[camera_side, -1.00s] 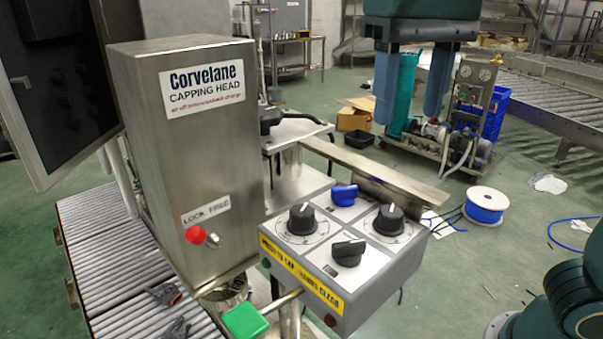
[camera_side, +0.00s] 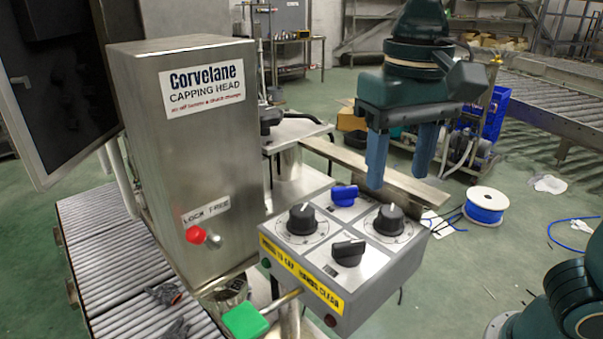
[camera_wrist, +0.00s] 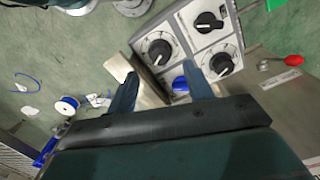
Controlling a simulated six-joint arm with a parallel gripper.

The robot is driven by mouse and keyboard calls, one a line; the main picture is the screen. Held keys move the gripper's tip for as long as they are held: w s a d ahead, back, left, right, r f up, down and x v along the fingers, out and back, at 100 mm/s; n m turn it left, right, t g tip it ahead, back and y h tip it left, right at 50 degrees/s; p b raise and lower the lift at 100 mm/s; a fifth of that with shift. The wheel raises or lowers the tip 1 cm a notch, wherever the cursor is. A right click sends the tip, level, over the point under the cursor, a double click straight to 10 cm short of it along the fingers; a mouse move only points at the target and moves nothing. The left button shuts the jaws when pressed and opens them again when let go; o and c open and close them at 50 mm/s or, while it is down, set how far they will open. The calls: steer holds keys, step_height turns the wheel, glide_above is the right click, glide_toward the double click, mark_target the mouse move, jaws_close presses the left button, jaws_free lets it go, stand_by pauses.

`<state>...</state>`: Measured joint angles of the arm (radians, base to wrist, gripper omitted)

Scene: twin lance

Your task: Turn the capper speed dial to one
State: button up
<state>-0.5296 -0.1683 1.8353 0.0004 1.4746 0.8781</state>
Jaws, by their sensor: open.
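A grey control box (camera_side: 375,296) carries two round black dials with printed scales, the left dial (camera_side: 302,219) and the right dial (camera_side: 389,220). Their labels are too small to tell which is the capper speed dial. A blue selector (camera_side: 344,195) is at the back and a black selector (camera_side: 348,253) at the front. My gripper (camera_side: 398,182) is open and empty, above and behind the right dial, fingers pointing down. In the wrist view, my gripper's fingers (camera_wrist: 163,88) stand apart near the blue selector (camera_wrist: 180,83); the right dial (camera_wrist: 159,52) and left dial (camera_wrist: 221,64) lie beyond.
The tall steel capping head (camera_side: 190,150) with a red lock knob (camera_side: 194,235) stands left of the box. A metal rail (camera_side: 375,170) runs behind the box. A cable spool (camera_side: 486,204) lies on the floor.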

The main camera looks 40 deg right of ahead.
mark_target(391, 211)
steer(key=shift+f, duration=2.9)
steer(key=c, duration=1)
